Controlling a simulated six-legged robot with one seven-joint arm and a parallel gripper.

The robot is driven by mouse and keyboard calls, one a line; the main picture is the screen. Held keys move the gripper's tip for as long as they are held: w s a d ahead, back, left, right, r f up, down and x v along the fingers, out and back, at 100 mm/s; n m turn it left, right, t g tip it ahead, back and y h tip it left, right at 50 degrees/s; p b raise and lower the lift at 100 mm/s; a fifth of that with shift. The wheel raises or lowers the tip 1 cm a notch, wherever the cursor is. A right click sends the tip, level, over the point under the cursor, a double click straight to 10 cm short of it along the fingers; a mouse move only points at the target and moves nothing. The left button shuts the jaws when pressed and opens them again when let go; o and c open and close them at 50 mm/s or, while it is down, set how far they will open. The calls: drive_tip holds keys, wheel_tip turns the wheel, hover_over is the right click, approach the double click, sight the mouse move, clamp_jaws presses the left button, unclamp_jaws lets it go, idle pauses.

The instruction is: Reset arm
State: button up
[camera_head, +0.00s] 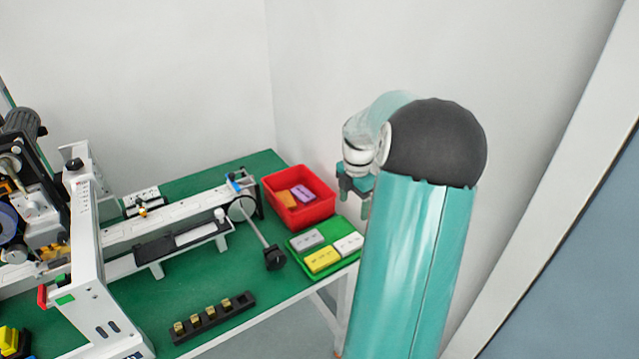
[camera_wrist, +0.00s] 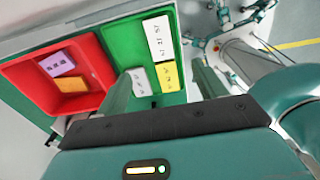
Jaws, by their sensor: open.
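My gripper (camera_head: 354,199) hangs at the end of my teal arm, at the right of the red bin and above the table's right edge, pointing down. In the wrist view its two fingers (camera_wrist: 163,72) are apart with nothing held between them. The green tray (camera_head: 293,242) shows beyond the fingers in the wrist view (camera_wrist: 118,40). It holds a grey block (camera_head: 307,239), a white block (camera_head: 348,244) and a yellow block (camera_head: 322,260). My arm's near link and dark elbow cover part of the view to the right.
A red bin (camera_head: 305,217) holds an orange block (camera_head: 287,199) and a purple block (camera_head: 303,193). A white machine (camera_head: 95,260) with a long rail fills the left. A black holder (camera_head: 212,318) carries several brass pieces. Walls stand close behind and right.

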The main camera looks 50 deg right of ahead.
drive_tip(key=w+a+r+m+h, duration=0.1)
drive_tip(key=a+r+m, duration=0.1)
drive_tip(key=a+r, duration=0.35)
drive_tip(key=w+a+r+m+t, duration=0.1)
drive_tip(key=a+r+m, duration=0.1)
drive_tip(key=a, duration=0.6)
drive_tip(key=w+a+r+m+h, duration=0.1)
drive_tip(key=a+r+m, duration=0.15)
drive_tip(key=a, duration=0.45)
drive_tip(key=s+a+r+m+t, duration=0.1)
drive_tip(key=s+a+m, duration=0.2)
drive_tip(key=a, duration=0.4)
drive_tip(key=s+a+r+m+t+y, duration=0.1)
drive_tip(key=s+a+m+t, duration=0.1)
drive_tip(key=s+a, duration=0.2)
drive_tip(key=s+a+r+m+t+y, duration=0.1)
drive_tip(key=s+a+r+m, duration=0.1)
drive_tip(key=a, duration=0.8)
drive_tip(key=shift+s+a+m+t, duration=0.15)
drive_tip(key=shift+s+m+t, duration=0.15)
drive_tip(key=shift+s+m, duration=0.55)
